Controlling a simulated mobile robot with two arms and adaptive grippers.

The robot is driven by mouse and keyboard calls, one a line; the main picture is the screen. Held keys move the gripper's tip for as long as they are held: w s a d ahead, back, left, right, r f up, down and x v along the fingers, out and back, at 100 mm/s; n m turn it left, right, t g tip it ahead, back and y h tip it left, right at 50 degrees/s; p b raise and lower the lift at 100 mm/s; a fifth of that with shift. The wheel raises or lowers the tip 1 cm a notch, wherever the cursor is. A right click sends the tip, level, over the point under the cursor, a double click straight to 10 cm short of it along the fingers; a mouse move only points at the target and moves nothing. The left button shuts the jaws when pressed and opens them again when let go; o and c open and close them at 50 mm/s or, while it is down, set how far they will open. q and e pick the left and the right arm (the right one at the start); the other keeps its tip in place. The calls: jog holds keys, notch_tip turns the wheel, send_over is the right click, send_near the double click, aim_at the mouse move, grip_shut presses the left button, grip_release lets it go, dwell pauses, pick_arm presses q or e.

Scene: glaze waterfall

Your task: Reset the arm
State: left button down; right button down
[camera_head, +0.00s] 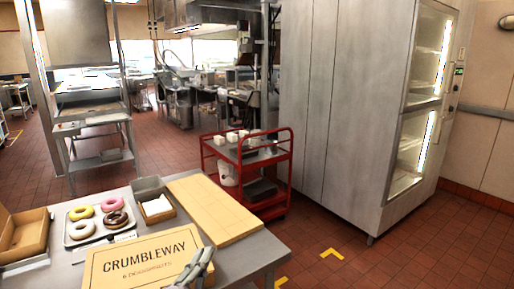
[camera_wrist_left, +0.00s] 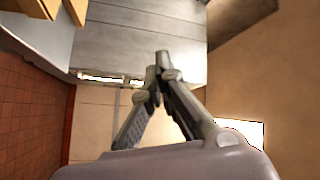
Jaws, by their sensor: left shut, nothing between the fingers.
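My left gripper (camera_head: 201,262) shows at the bottom of the head view, in front of the right part of the closed box marked CRUMBLEWAY (camera_head: 135,262). I cannot tell from this view whether it touches the box. In the left wrist view the fingers of my left gripper (camera_wrist_left: 160,68) meet at their tips, with nothing between them. My right gripper is in neither view.
A red cart (camera_head: 283,170) and tall metal cabinet (camera_head: 335,110) stand beyond. Floor at right is clear.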

pick_arm(q)
jog(key=s+a+f+n+g+y, duration=0.2)
jog(key=a+f+n+g, duration=0.1)
jog(key=f, duration=0.3)
jog(key=s+a+f+n+g+y, duration=0.2)
jog(key=s+a+f+n, duration=0.1)
jog(key=f, duration=0.3)
jog(key=s+a+f+n+g, duration=0.2)
jog(key=s+f+n+g, duration=0.35)
jog(key=s, duration=0.55)
jog(key=s+a+f+n+g, duration=0.1)
jog(key=s+f+n+g, duration=0.1)
jog(key=s+f+g, duration=0.65)
jog(key=s+f+t, duration=0.1)
jog(key=s+f, duration=0.1)
jog(key=f, duration=1.1)
jog(key=s+f+t, duration=0.1)
jog(key=s+f, duration=0.1)
jog(key=f, duration=1.1)
jog(key=s+a+f+g, duration=0.1)
jog(key=s+a+f, duration=0.2)
jog(key=s+f, duration=1.4)
jog(key=shift+a+m, duration=0.15)
jog(key=shift+m, duration=0.3)
